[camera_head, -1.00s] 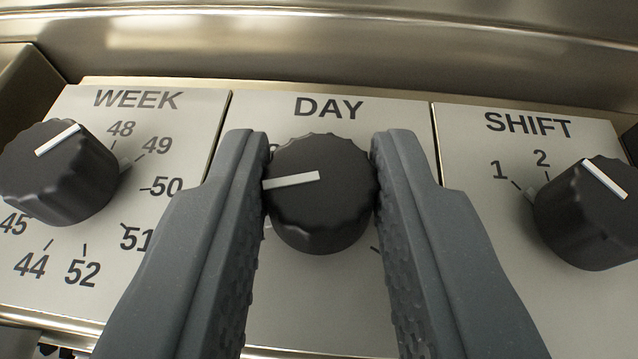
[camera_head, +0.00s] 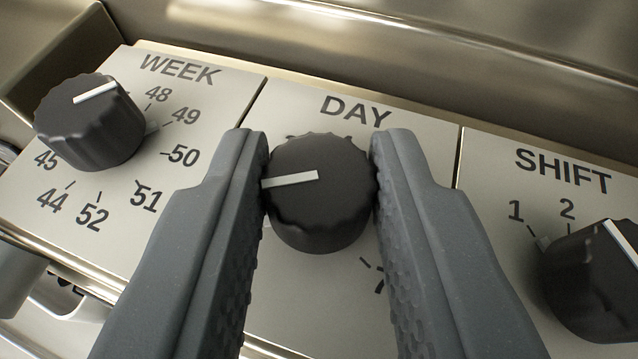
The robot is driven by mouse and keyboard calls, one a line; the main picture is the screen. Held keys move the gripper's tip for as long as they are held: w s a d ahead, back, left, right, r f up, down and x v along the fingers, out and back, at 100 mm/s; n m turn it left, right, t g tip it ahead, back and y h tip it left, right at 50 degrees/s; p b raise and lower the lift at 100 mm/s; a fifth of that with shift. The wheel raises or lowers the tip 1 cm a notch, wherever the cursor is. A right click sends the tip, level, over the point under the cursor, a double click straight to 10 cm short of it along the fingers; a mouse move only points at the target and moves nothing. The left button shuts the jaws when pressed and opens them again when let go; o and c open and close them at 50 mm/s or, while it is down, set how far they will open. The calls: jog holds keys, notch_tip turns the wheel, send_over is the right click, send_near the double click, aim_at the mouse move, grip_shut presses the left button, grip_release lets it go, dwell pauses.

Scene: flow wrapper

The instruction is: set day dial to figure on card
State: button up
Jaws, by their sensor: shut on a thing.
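The day dial (camera_head: 320,215) is a black fluted knob with a white pointer line, under the word DAY on a pale metal plate (camera_head: 300,315). My gripper (camera_head: 319,180) is shut on the dial, one grey finger on each side. In the picture the white line points left, toward the left finger. Most of the dial's figures are hidden behind the knob and fingers. One figure, perhaps a 7, shows partly at lower right beside the right finger. No card is in view.
The WEEK dial (camera_head: 88,125) stands to the left, with figures such as 48 to 52 around it. The SHIFT dial (camera_head: 590,285) stands close on the right, with 1 and 2 showing. A shiny metal housing (camera_head: 450,60) rises behind the plates.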

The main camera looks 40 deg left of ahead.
jog(key=shift+d, duration=0.1)
jog(key=o, duration=1)
jog(key=shift+s+d+r, duration=0.15)
jog(key=shift+s+d, duration=0.2)
jog(key=shift+d, duration=0.05)
jog(key=b+v, duration=0.2)
jog(key=v, duration=1)
jog(key=shift+s+d+b, duration=0.2)
jog(key=shift+s+b, duration=0.05)
jog(key=shift+b, duration=0.15)
